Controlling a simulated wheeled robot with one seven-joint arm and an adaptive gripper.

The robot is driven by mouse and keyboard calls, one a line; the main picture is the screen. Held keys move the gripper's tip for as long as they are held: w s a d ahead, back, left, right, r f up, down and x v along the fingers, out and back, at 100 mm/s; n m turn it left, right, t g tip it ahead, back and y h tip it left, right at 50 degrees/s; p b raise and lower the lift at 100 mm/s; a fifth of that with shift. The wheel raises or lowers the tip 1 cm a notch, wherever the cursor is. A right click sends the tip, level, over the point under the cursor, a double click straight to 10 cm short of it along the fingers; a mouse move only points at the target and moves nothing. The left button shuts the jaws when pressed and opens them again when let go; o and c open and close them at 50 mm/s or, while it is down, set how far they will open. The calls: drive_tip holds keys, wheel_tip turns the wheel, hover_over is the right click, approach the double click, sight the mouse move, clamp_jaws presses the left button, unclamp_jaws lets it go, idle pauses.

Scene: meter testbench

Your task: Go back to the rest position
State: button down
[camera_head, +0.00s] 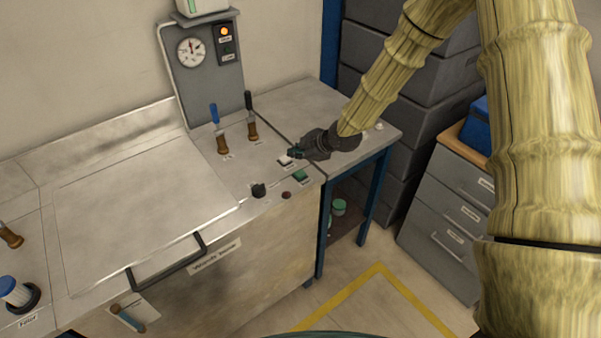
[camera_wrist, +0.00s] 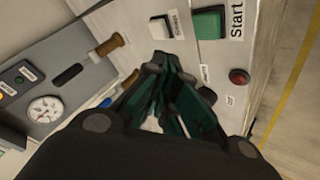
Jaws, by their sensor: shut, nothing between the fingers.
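My gripper (camera_head: 297,153) is shut and empty. In the head view its fingertips are just above the bench top, beside the white switch (camera_head: 285,160) and behind the green Start button (camera_head: 300,175). In the wrist view my gripper (camera_wrist: 172,85) points at the panel. The green Start button (camera_wrist: 208,24) and the white switch (camera_wrist: 167,27) lie beyond its fingertips there. I cannot tell from the head view whether the fingertips touch the white switch.
Two upright levers (camera_head: 222,135) stand left of my gripper. A gauge panel (camera_head: 200,60) rises behind them. A black knob (camera_head: 258,190) and a red button (camera_head: 286,195) sit near the front edge. Grey drawers (camera_head: 450,215) stand at the right. The floor (camera_head: 350,305) in front is clear.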

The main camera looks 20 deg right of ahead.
drive_tip(key=s+a+f+m+g+h, duration=0.15)
drive_tip(key=s+f+m, duration=0.25)
drive_tip(key=s+f, duration=0.65)
drive_tip(key=s+a+f+m+g, duration=0.1)
drive_tip(key=s+f+m+g, duration=0.2)
drive_tip(key=s+f+m, duration=0.7)
drive_tip(key=s+d+f+m+g+h, duration=0.1)
drive_tip(key=s+d+f+g+h, duration=0.1)
drive_tip(key=s, duration=1.1)
drive_tip(key=s+d+f+m+g+h, duration=0.1)
drive_tip(key=s+f, duration=0.1)
drive_tip(key=s, duration=1.2)
wheel_tip(320, 180, down, 6)
drive_tip(key=b, duration=0.6)
drive_tip(key=shift+d+f+b, duration=0.25)
drive_tip(key=shift+b, duration=0.1)
